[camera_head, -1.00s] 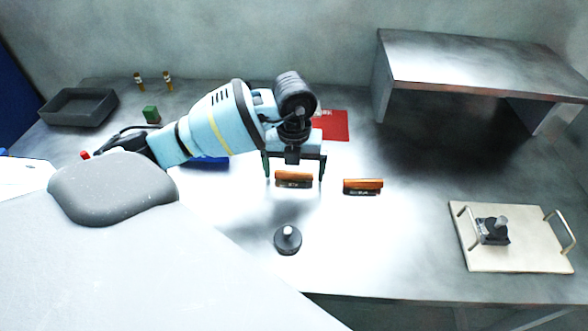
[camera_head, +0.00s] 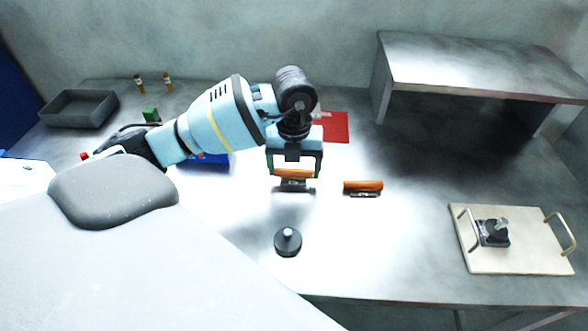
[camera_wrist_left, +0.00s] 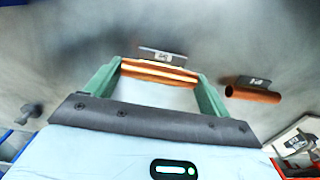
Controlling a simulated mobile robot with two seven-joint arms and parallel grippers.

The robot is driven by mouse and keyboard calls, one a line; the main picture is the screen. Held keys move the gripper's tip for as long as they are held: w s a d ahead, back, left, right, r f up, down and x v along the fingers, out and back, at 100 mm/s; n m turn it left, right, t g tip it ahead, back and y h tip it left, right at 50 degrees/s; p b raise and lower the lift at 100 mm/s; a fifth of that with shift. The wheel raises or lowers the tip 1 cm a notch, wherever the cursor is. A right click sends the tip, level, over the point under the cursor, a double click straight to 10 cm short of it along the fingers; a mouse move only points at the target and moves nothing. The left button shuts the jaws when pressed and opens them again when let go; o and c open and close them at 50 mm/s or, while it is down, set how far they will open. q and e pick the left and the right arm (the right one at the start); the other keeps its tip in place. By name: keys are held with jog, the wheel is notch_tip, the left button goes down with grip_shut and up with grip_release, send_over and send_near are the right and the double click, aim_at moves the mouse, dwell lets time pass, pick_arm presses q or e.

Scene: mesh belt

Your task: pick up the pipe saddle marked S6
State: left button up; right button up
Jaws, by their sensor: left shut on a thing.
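Two copper-coloured pipe saddles with small label plates are on the table side by side. The left one (camera_head: 294,174) is between the fingers of my left gripper (camera_head: 296,170), which is shut on its two ends. In the left wrist view the held pipe saddle (camera_wrist_left: 158,72) spans the gap between the green fingertips of my left gripper (camera_wrist_left: 160,78), its plate on the far side. The right pipe saddle (camera_head: 363,186) lies free a short way off and also shows in the wrist view (camera_wrist_left: 252,94). I cannot read either mark surely. My right gripper is out of view.
A black round piece with a light knob (camera_head: 288,241) stands in front of the gripper. A handled board (camera_head: 520,250) is at the right, a raised metal shelf (camera_head: 480,70) behind. A red sheet (camera_head: 335,127) lies behind the gripper. A grey tray (camera_head: 78,108) is far left.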

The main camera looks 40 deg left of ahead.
pick_arm(q)
notch_tip(320, 180, up, 3)
jog(key=shift+f, duration=0.2)
jog(key=s+d, duration=0.1)
jog(key=d, duration=0.3)
jog(key=s+d, duration=0.1)
jog(key=d, duration=0.4)
jog(key=s+d+r, duration=0.1)
jog(key=d, duration=0.4)
jog(key=shift+s+d, duration=0.15)
jog(key=shift+s, duration=0.05)
jog(key=shift+s+d, duration=0.15)
jog(key=shift+d, duration=0.5)
